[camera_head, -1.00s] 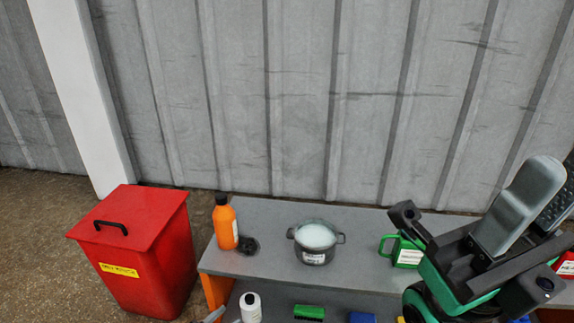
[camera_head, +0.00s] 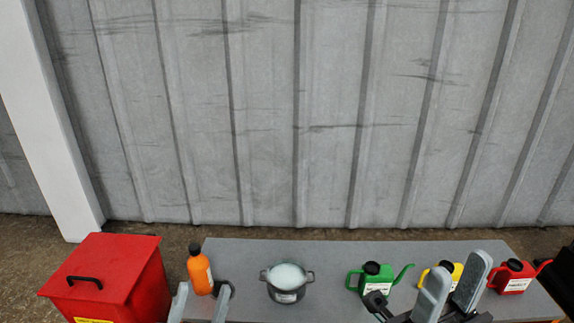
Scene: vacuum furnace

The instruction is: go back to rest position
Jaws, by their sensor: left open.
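My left gripper (camera_head: 201,296) is at the bottom edge, in front of the orange bottle. Its two grey fingers stand apart with nothing between them. My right gripper (camera_head: 457,268) is at the lower right, pointing up. Its two grey fingers are apart and appear empty, in front of the yellow can (camera_head: 456,270), which they partly hide. Most of both arms is out of view.
A grey bench holds an orange bottle (camera_head: 200,271), a dark pot with pale contents (camera_head: 286,283), a green can (camera_head: 374,281) and a red can (camera_head: 513,276). A red lidded bin (camera_head: 120,270) stands left. A ribbed grey wall (camera_head: 270,110) rises behind.

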